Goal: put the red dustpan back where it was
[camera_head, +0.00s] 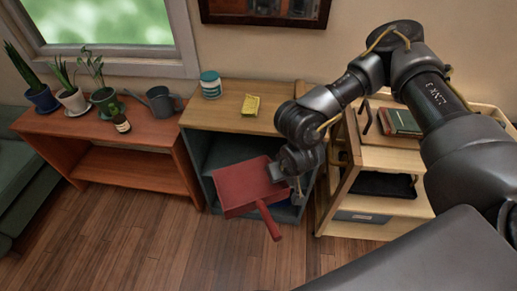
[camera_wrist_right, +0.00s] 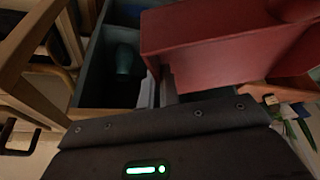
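The red dustpan (camera_head: 246,187) is in front of the dark-sided cabinet with the wooden top (camera_head: 232,116), its handle pointing down and right toward the floor. My right gripper (camera_head: 283,172) is at the dustpan's right edge and appears shut on it, holding it off the floor. In the right wrist view the dustpan (camera_wrist_right: 230,45) fills the upper right, and the fingers (camera_wrist_right: 163,90) meet its near edge; their tips are partly hidden. The dustpan hides part of the cabinet's open front. My left gripper is not in view.
A reddish shelf (camera_head: 110,130) with potted plants and a watering can (camera_head: 160,100) is left. A light wooden cart (camera_head: 385,156) with books (camera_head: 400,121) is right. The floor in front is clear.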

